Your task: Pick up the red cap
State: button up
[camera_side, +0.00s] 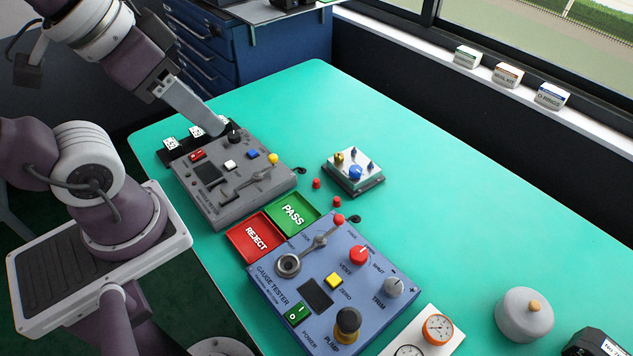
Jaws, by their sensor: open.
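I cannot tell which one the task means. My gripper (230,131) is at the far end of the grey box (228,203), close to a black knob (234,139). Its fingertips are small and dark here, and whether they touch the knob is unclear. My gripper is open and well to the upper left of the caps.
The silver block (355,184) with knobs stands right of the caps. Below them are the green PASS tray (312,217), red REJECT tray (236,240) and blue gauge tester (270,286), whose red-tipped lever (320,240) reaches toward the caps. The table's right half (460,220) is mostly clear.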

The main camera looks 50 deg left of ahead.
jog(key=m+g, duration=0.3)
jog(key=g, duration=0.2)
send_over(318, 179)
jog(key=s+d, duration=0.1)
jog(key=s, duration=0.1)
notch_tip(318, 179, down, 20)
jog(key=r, duration=0.1)
jog(key=shift+m+g, duration=0.3)
jog(key=f, duration=0.5)
jog(key=w+f, duration=0.1)
jog(key=f, duration=0.4)
jog(key=a+f, duration=0.1)
jog(key=f, duration=0.4)
jog(key=shift+w+f, duration=0.2)
jog(key=shift+w, duration=0.2)
grip_shut()
